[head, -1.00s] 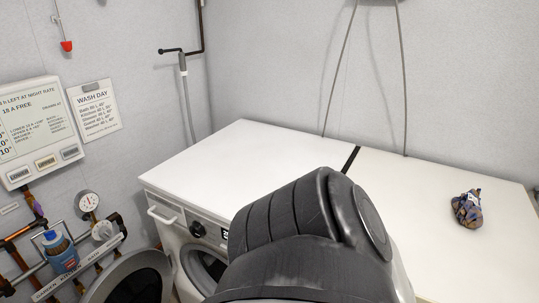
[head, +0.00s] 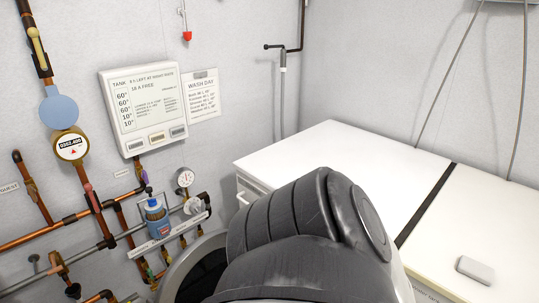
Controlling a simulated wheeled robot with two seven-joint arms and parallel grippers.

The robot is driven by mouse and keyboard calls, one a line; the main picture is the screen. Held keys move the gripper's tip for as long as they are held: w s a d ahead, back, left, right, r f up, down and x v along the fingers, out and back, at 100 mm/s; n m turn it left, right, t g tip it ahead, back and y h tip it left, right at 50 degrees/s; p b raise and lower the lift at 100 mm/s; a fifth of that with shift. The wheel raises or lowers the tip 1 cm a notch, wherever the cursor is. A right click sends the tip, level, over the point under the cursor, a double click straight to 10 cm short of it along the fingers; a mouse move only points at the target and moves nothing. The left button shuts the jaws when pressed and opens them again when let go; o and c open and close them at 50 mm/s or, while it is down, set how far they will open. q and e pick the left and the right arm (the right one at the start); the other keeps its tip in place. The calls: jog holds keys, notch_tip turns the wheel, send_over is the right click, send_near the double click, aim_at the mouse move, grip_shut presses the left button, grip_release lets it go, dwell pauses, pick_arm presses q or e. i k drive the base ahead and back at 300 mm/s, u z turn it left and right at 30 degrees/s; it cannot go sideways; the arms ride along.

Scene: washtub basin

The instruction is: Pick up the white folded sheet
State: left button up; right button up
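No thing that I can clearly make out as a white folded sheet shows in the head view. A small, flat, pale grey-white block with rounded corners (head: 475,269) lies on the white top to the right of the dark gap; I cannot tell whether it is cloth. Neither gripper is in view. A large dark grey padded part, probably of my own arm, fills the lower middle and hides part of the machine and its top.
White machine tops (head: 350,170) stand at the right, split by a dark strip (head: 428,203). A sign board (head: 143,108) hangs above. A round dark opening (head: 200,274) is low in front.

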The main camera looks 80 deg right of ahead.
aim_at(473, 268)
jog(key=z, duration=1.4)
jog(key=i, duration=0.45)
jog(key=z, duration=1.55)
